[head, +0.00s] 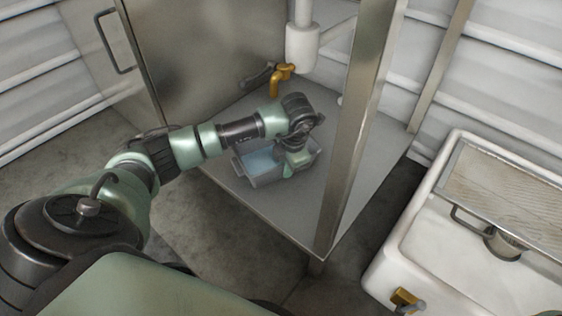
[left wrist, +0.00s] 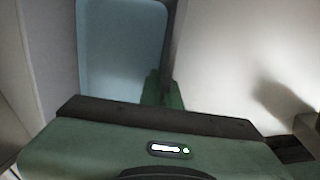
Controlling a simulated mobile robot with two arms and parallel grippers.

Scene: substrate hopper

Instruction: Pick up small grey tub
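The small grey tub (head: 268,180) stands on the grey floor of a metal-framed bay in the head view, with a light blue inside. My left gripper (head: 293,163) points down at the tub's right part, and my wrist hides some of its far side. In the left wrist view the tub's blue inside (left wrist: 122,50) fills the upper left, with its dark wall along the right. My left gripper's green fingertips (left wrist: 163,92) show close to that wall. I cannot tell whether they press on it. My right gripper is not in view.
A brass tap (head: 281,76) on a white pipe (head: 303,45) is just behind my wrist. A metal post (head: 355,130) rises to the right of the tub. A metal door (head: 200,45) is at the left, and a white sink (head: 440,250) is at the lower right.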

